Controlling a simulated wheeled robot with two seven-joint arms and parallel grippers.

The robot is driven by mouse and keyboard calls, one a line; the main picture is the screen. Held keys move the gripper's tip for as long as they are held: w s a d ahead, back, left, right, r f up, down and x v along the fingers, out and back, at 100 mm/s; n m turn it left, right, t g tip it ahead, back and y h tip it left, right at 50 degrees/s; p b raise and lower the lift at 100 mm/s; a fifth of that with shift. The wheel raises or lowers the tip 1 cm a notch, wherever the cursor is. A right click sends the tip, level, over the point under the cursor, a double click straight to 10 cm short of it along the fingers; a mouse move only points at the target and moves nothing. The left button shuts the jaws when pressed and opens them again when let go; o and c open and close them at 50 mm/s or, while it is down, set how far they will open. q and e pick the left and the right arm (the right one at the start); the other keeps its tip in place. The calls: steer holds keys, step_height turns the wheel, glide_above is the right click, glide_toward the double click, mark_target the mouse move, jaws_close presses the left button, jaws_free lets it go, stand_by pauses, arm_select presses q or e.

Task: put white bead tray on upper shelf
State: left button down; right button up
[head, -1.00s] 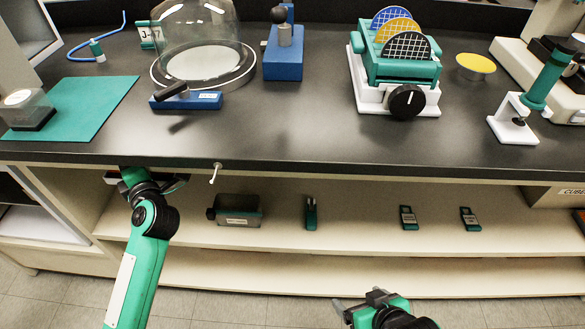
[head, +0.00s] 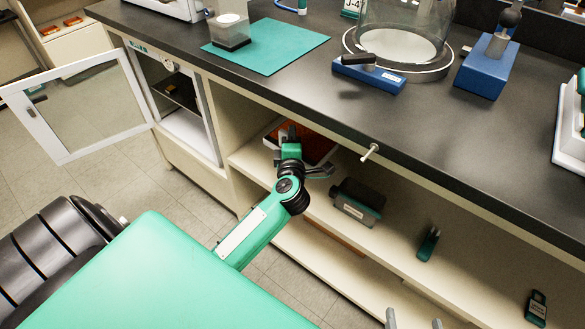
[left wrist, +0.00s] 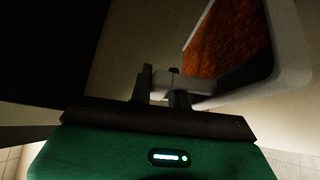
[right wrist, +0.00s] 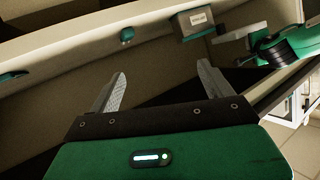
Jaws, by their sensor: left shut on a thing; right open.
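The white bead tray (head: 328,152) has a pale rim and an orange-red filling. In the head view it sits partly under the counter edge, at the left end of the open shelf bay, and my left arm hides part of it. In the left wrist view the tray (left wrist: 262,82) is tilted in the picture. My left gripper (left wrist: 163,80) is shut on its near edge. The upper shelf (head: 398,228) under the counter is cream. I cannot tell whether the tray touches it. My right gripper (right wrist: 160,88) is open and empty; its fingertips show at the head view's bottom edge.
On the upper shelf stand a dark grey-green box (head: 358,201) and small green devices (head: 428,244). A white knob (head: 370,152) sticks out from the counter front. At left, a glass-paned cabinet door (head: 80,108) stands open. The counter (head: 290,85) overhangs the shelf.

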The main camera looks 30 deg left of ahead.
arm_select(q)
step_height(320, 180, down, 3)
steer(key=shift+r+b, duration=0.2)
steer(key=shift+b, duration=0.25)
step_height(320, 180, down, 4)
steer(key=shift+b, duration=0.9)
steer(key=shift+f, duration=0.45)
step_height(320, 180, down, 3)
steer(key=shift+f+b, duration=0.2)
steer(key=shift+b, duration=0.8)
arm_select(e)
steer(key=w+d+r+t, duration=0.1)
steer(key=d+r+t, duration=0.1)
steer(key=r+t, duration=0.4)
steer(key=w+d+r+t+y, duration=0.1)
steer(key=d+r+t, duration=0.1)
steer(key=r+t, duration=0.5)
step_height(320, 180, up, 6)
steer(key=shift+w+d+r+m, duration=0.2)
steer(key=shift+w+d+m, duration=0.1)
steer(key=shift+w+d, duration=0.05)
arm_select(q)
steer(key=shift+f, duration=0.1)
steer(key=c, duration=1.3)
jaws_free()
